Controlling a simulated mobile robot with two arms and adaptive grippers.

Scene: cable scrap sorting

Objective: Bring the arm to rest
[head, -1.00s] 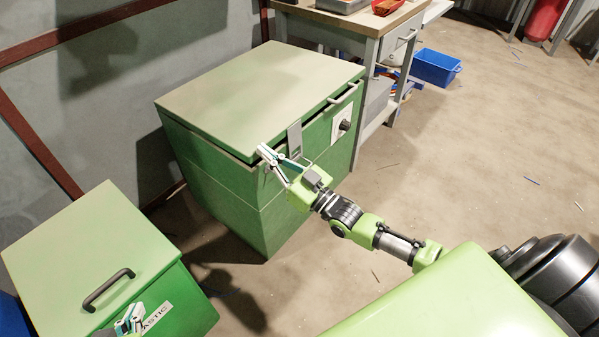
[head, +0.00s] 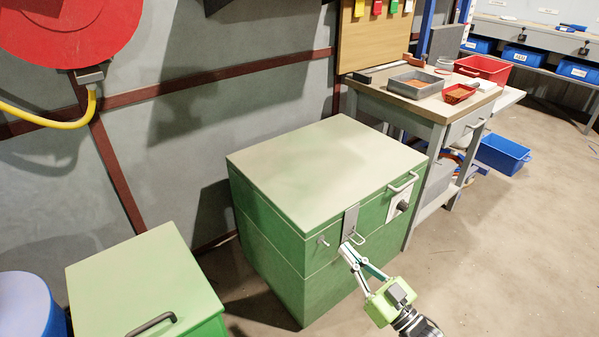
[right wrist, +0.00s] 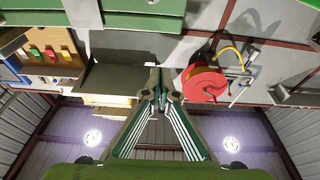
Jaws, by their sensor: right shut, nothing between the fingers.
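My right gripper (head: 346,248) is in the lower middle of the head view, its two pale fingers together and empty. Its tips overlap the front of a green chest (head: 290,235), just below the metal hasp (head: 351,221) and wire loop; whether they touch is unclear. In the right wrist view, the fingers of the right gripper (right wrist: 157,78) meet in a point with nothing between them. The chest's pale lid (head: 325,165) lies down on its body. The right arm reaches in from the bottom edge. My left gripper is out of view.
A second green bin (head: 145,275) with a black handle stands at lower left, beside a blue drum (head: 25,305). A workbench (head: 440,105) with trays stands behind right, a blue crate (head: 502,153) by it. Floor (head: 520,250) at right is clear.

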